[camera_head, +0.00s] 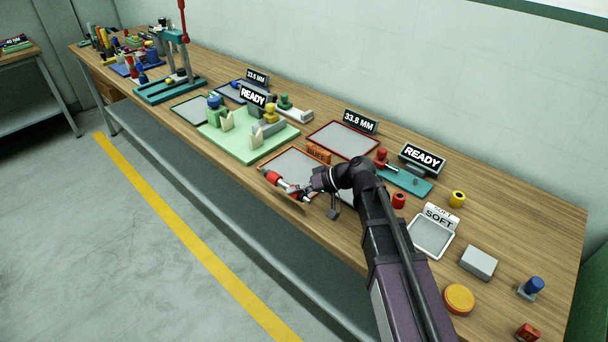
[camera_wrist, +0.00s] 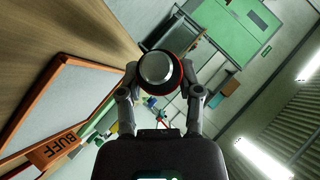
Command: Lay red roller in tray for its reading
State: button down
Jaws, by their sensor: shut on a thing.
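My gripper (camera_head: 297,189) is shut on the red roller (camera_head: 272,177), a red cylinder with pale metal parts. In the head view the roller overlaps the front edge of the orange-rimmed tray (camera_head: 289,153) marked BUFF; its height above the tray is hard to tell. In the wrist view the roller's round grey end with a red rim (camera_wrist: 158,68) shows between the fingers (camera_wrist: 158,88). The BUFF tray (camera_wrist: 95,72) is apart from it, to the left. Another tray, red-rimmed (camera_head: 343,139), lies empty behind, by a sign reading 33.8 MM.
A white-rimmed tray marked SOFT (camera_head: 431,238), a red ring (camera_head: 399,201), a yellow ring (camera_head: 457,199), a grey block (camera_head: 478,262) and an orange disc (camera_head: 459,298) stand at right. A green fixture board (camera_head: 245,147) stands left. The bench's front edge is close to the roller.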

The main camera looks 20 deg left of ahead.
jog(key=b, duration=0.1)
send_over(303, 182)
jog(key=s, duration=0.1)
jog(key=shift+s+d+f, duration=0.1)
jog(key=shift+f, duration=0.4)
jog(key=shift+w, duration=0.55)
jog(key=shift+f+b, duration=1.8)
jog(key=shift+f, duration=0.05)
jog(key=shift+f+b, duration=0.3)
jog(key=shift+b, duration=0.05)
jog(key=shift+s+f+b, duration=0.1)
jog(key=shift+f+b, duration=0.15)
jog(key=shift+b, duration=0.05)
